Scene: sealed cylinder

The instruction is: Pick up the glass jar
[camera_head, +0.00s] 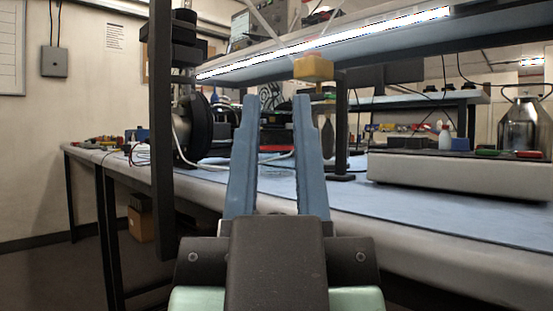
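My gripper (276,98) is in the lower middle, with two blue fingers pointing away from me over the bench. The fingers are apart, with nothing visibly held between them. A faint clear shape (275,172) shows on the blue mat between the fingers, beyond them; it may be the glass jar, but its outline is too faint to be sure. A shiny dark vessel with a wire handle (525,125) stands at the far right; I cannot tell whether it is glass.
The long bench with a blue mat (420,205) runs across the view. A dark upright post (160,130) stands left of my gripper. A lit shelf (330,45) hangs above. A pale flat case (460,175) lies at right. A yellow block (313,68) shows above the right fingertip.

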